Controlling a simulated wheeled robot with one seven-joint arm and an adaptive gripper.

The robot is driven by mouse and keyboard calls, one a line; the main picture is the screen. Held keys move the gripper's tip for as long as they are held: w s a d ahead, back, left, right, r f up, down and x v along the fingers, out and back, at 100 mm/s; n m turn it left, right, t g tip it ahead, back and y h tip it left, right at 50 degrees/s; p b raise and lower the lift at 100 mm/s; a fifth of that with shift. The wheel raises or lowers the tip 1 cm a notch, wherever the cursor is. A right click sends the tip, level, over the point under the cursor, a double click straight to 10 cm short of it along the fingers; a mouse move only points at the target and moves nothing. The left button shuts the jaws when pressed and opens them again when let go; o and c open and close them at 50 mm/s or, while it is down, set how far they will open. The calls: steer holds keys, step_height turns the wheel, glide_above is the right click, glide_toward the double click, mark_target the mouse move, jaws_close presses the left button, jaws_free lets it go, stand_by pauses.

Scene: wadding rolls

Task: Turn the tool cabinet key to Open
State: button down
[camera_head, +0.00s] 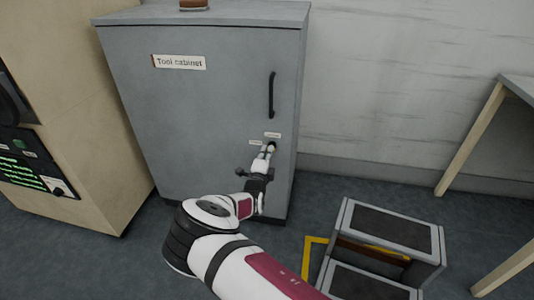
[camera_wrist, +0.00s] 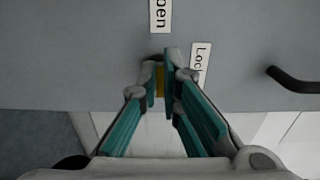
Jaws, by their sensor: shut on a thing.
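The grey tool cabinet (camera_head: 190,110) stands upright with its door shut and a "Tool cabinet" label (camera_head: 179,62) at upper left. My gripper (camera_head: 269,149) is at the lower right of the door, below the handle. In the wrist view, my gripper (camera_wrist: 163,72) is shut on the key (camera_wrist: 159,80), a brass-yellow sliver between the fingertips. The fingers hide most of the key, so I cannot tell which label it points to. The "Open" label (camera_wrist: 160,15) is above the fingertips there; the partly covered "Loc…" label (camera_wrist: 199,60) is to their right.
A black door handle (camera_head: 271,95) is above my gripper. A step stool (camera_head: 437,262) stands on the floor at right, beside yellow floor marking (camera_head: 308,258). A beige machine (camera_head: 75,110) stands close at left. A wooden-legged table (camera_head: 470,140) is at far right.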

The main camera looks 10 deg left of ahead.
stand_by(0.4)
steer(key=c, duration=1.8)
jaws_free()
steer(key=s, duration=1.2)
steer(key=shift+a, duration=0.25)
